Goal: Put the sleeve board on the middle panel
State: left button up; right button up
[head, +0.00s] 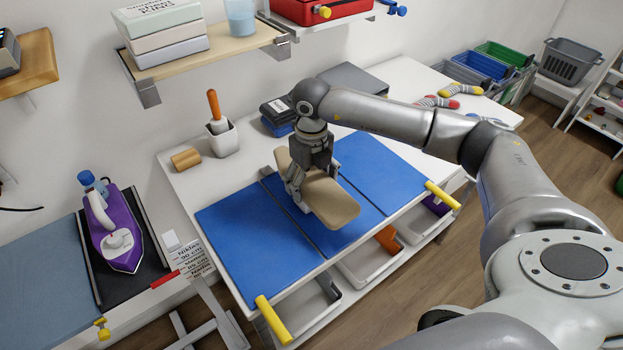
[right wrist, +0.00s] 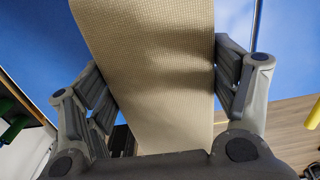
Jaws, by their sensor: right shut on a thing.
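The sleeve board (head: 336,201) is a long beige padded board with a rounded end. My right gripper (head: 302,190) is shut on it from above, over the blue folding panels. In the right wrist view the beige board (right wrist: 150,70) runs between the two fingers of my right gripper (right wrist: 160,95). The middle panel (head: 285,200) is blue and partly hidden under the board and gripper. I cannot tell whether the board touches the panel. The left blue panel (head: 245,240) and the right blue panel (head: 380,170) lie on either side. My left gripper is not in view.
A purple iron (head: 115,235) stands on the left. Striped socks (head: 437,102) lie at the back right. A shelf (head: 200,52) overhangs the back.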

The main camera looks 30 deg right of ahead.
jog(key=o, duration=1.1)
jog(key=shift+f, duration=0.1)
jog(key=shift+o, duration=0.2)
jog(key=shift+r, duration=0.3)
notch_tip(320, 180, up, 12)
jog(key=b, duration=0.3)
